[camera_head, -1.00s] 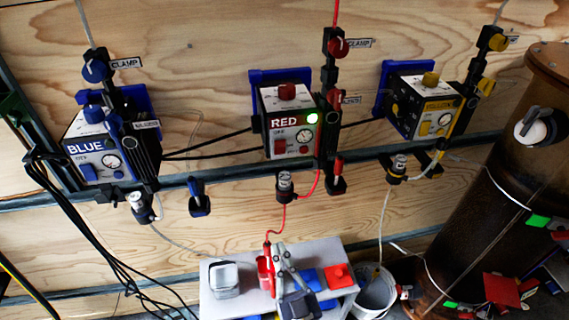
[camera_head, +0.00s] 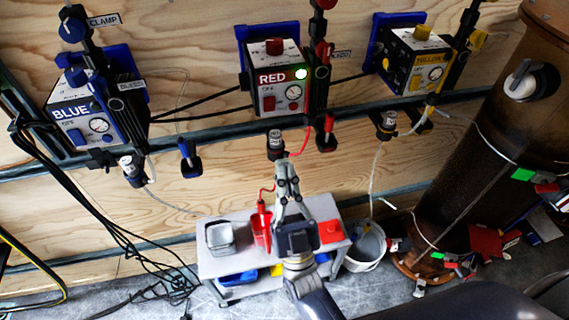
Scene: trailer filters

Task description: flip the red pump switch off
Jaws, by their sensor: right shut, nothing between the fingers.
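The red pump (camera_head: 279,80) is a white and black box labelled RED on the plywood wall, with a red knob on top and a lit green light at its upper right. Its red switch (camera_head: 268,104) sits at the lower left of the front face, beside a round gauge. My right gripper (camera_head: 287,168) is shut and empty. It points up at the wall, below the red pump and just under the small filter beneath it, apart from the switch in the picture. My left gripper is not in view.
The blue pump (camera_head: 90,115) is at left and the yellow pump (camera_head: 415,62) at right. A small grey table (camera_head: 212,268) with a clear container and red items stands below. A white bucket (camera_head: 365,252) and a rusty brown barrel (camera_head: 470,150) are at right. Cables hang at left.

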